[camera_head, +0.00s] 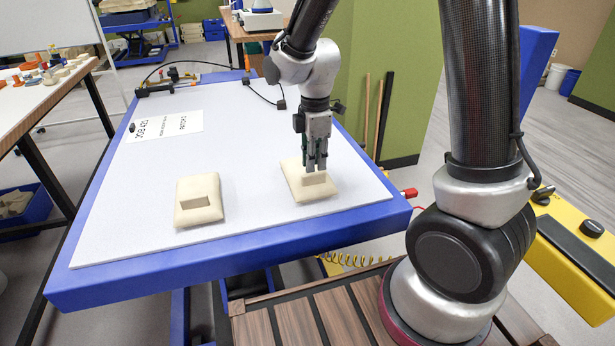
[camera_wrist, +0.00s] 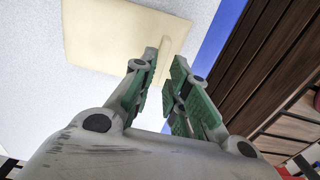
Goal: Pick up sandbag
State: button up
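Two cream, pillow-like sandbags lie on the pale table top, each with a raised block in its middle. The left sandbag (camera_head: 184,213) lies alone, with nothing touching it. The right sandbag (camera_head: 314,194) lies directly below my gripper (camera_head: 316,168), whose fingers point down at its block. In the wrist view the sandbag (camera_wrist: 105,35) shows at the top, with its block in line with the gap between the green-padded fingers of my gripper (camera_wrist: 165,62). The fingertips are a little apart there. I cannot tell whether they press on the block.
The table has a raised blue rim (camera_head: 170,265). A printed sheet (camera_head: 165,126) lies toward its back left, and a cable and small fixtures lie at the back. Thin rods (camera_head: 378,120) stand beyond the right edge. The left front table top is clear.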

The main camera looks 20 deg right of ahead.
aim_at(314, 174)
notch_tip(314, 174, down, 5)
jog(key=shift+r, duration=0.1)
jog(key=shift+c, duration=0.2)
grip_shut()
